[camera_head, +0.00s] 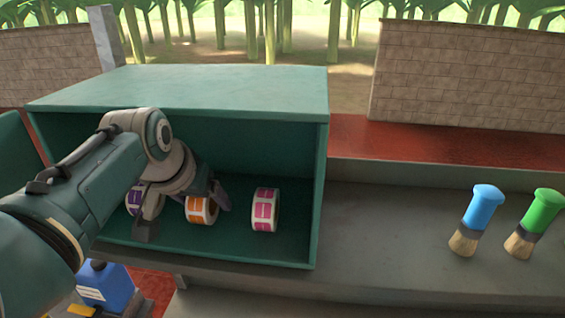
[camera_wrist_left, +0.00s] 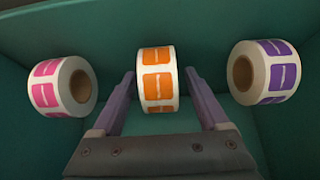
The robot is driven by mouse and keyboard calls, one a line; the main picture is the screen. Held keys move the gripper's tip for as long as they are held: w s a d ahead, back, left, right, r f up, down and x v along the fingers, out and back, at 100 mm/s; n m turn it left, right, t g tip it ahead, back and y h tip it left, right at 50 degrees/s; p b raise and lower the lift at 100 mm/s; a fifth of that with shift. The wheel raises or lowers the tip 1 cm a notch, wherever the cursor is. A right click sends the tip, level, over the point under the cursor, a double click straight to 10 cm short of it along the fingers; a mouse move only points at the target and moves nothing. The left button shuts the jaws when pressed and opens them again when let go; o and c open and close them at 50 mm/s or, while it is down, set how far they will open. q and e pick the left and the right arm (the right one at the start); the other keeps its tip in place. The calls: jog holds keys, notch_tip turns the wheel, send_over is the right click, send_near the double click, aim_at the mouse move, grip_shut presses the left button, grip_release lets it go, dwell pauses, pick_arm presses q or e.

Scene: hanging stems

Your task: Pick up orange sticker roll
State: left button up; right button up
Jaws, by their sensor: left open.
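The orange sticker roll (camera_head: 201,209) stands on the floor of the open-fronted green cabinet, between the purple roll (camera_head: 135,198) and the pink roll (camera_head: 265,210). My left gripper (camera_head: 184,212) reaches into the cabinet, its fingers on either side of the orange roll. In the left wrist view the orange roll (camera_wrist_left: 157,80) sits ahead and between the open fingers of my left gripper (camera_wrist_left: 158,85), with a gap on both sides. The pink roll (camera_wrist_left: 62,86) is at left and the purple roll (camera_wrist_left: 263,72) at right there. My right gripper is not in view.
The green cabinet (camera_head: 190,90) has a top and side walls around the arm. A blue brush (camera_head: 482,212) and a green brush (camera_head: 540,215) stand on the grey counter (camera_head: 390,225) at right. A blue container (camera_head: 106,287) is below at left. The counter between cabinet and brushes is clear.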

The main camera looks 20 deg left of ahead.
pick_arm(q)
jog(key=shift+c, duration=1)
grip_shut()
